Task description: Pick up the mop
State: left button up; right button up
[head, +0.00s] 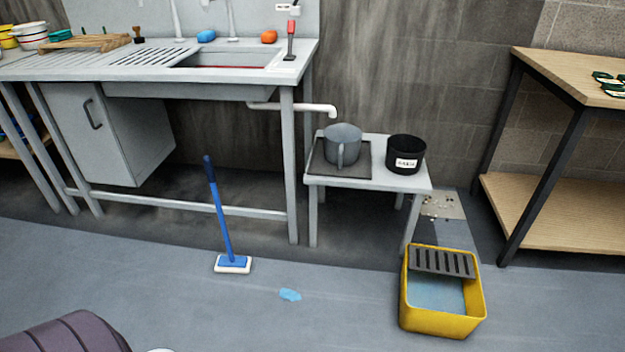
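The mop (223,228) stands on the grey floor in front of the metal sink unit. It has a blue handle with a dark grip at the top and a flat blue and white head (233,263). The handle leans slightly to the left and appears close to the sink's lower front rail, but I cannot tell if they touch. Nothing holds the mop. Neither of my grippers is in view.
A yellow bucket (443,323) with a dark grate and bluish water stands at the right. A low table (385,182) holds a grey pitcher (343,140) and black pot (405,150). A wooden shelf unit (560,205) stands right.

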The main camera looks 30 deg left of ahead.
aim_at(232, 263)
jog(key=u, duration=1.7)
